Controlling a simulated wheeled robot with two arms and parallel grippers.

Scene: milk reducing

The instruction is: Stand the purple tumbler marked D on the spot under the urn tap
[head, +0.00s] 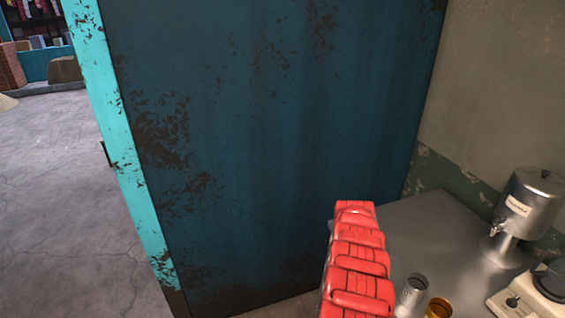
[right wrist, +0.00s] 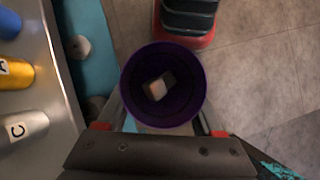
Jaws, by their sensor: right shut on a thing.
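The purple tumbler (right wrist: 126,84) is between the fingers of my right gripper (right wrist: 163,108) in the right wrist view. The gripper is shut on it, and I look down into its open mouth. A small pale shape shows inside it. Its letter is not visible. The steel urn (head: 531,203) stands on the metal counter at the right of the head view. Its tap (head: 496,230) points down on the left side of the urn. I cannot make out a marked spot under the tap. Neither gripper shows in the head view.
A silver tumbler marked C (right wrist: 22,127), a yellow one marked A (right wrist: 16,73) and a blue one (right wrist: 8,24) stand on the counter (right wrist: 62,158). A cream appliance (head: 515,300) is at the right. A rusty blue panel (head: 270,140) stands left of the counter.

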